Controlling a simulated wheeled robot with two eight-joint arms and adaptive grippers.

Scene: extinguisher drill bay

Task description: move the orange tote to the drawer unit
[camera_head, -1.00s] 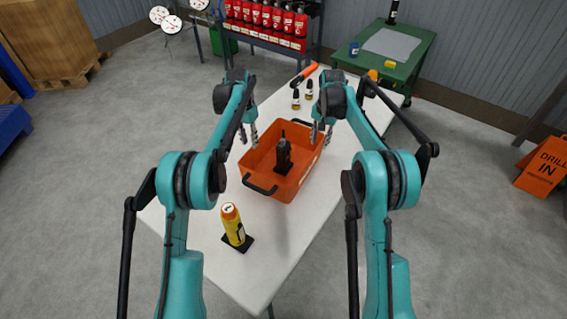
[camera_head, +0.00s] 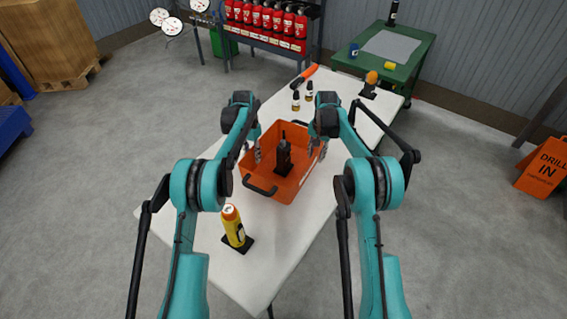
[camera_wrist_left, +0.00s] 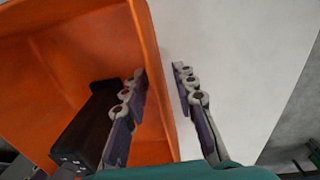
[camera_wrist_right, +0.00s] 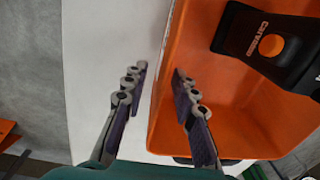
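The orange tote (camera_head: 289,188) stands on the white table in the head view, with a black radio-like object (camera_head: 284,160) upright inside. My left gripper (camera_head: 251,156) is at the tote's left wall. In the left wrist view its fingers (camera_wrist_left: 163,82) are apart, one inside the wall and one outside. My right gripper (camera_head: 317,151) is at the right wall. In the right wrist view its fingers (camera_wrist_right: 160,72) also straddle the wall, with gaps visible. I cannot identify a drawer unit in these views.
A yellow canister (camera_head: 233,228) on a black base stands on the white table (camera_head: 265,265) in front of the tote. A green table (camera_head: 414,58) stands at the back right.

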